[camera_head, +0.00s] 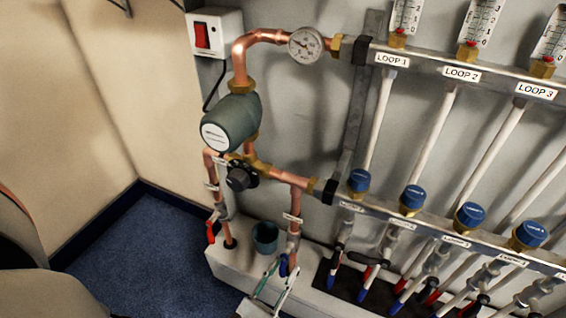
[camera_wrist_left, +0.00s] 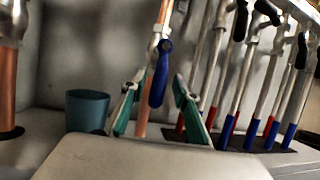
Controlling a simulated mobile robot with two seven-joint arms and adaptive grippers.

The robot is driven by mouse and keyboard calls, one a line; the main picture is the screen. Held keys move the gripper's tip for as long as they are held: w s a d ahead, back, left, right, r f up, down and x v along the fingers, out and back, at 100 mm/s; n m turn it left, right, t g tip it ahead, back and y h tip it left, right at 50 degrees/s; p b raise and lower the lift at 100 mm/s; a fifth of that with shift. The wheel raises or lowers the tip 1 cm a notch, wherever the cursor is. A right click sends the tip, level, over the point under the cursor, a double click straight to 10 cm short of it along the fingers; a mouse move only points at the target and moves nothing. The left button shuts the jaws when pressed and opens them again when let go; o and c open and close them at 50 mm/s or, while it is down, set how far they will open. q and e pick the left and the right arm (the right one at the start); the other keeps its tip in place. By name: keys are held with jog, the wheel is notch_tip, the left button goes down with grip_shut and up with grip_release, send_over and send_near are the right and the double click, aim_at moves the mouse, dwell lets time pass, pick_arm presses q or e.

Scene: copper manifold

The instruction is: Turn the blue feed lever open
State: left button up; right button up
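The blue feed lever (camera_head: 284,266) hangs down from a valve on the right of two copper pipes at the lower middle of the head view. In the left wrist view the blue lever (camera_wrist_left: 160,76) points downward, slightly tilted, in front of its pipe. My left gripper (camera_head: 276,281) is open, with teal pads at its fingertips. In the left wrist view the fingers of the left gripper (camera_wrist_left: 158,92) appear on either side of the lever, with gaps on both sides. I cannot tell how far they reach in depth. My right gripper is not in view.
A red lever (camera_head: 212,231) hangs on the left copper pipe. A dark teal cup (camera_head: 265,238) stands on the white ledge (camera_head: 236,262) between the pipes. The manifold's lower bar (camera_head: 392,218), with blue caps and several hoses, lies to the right. A green pump (camera_head: 232,120) is above.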

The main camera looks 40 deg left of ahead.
aim_at(283, 265)
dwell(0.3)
pick_arm(q)
jog(key=shift+r, duration=5)
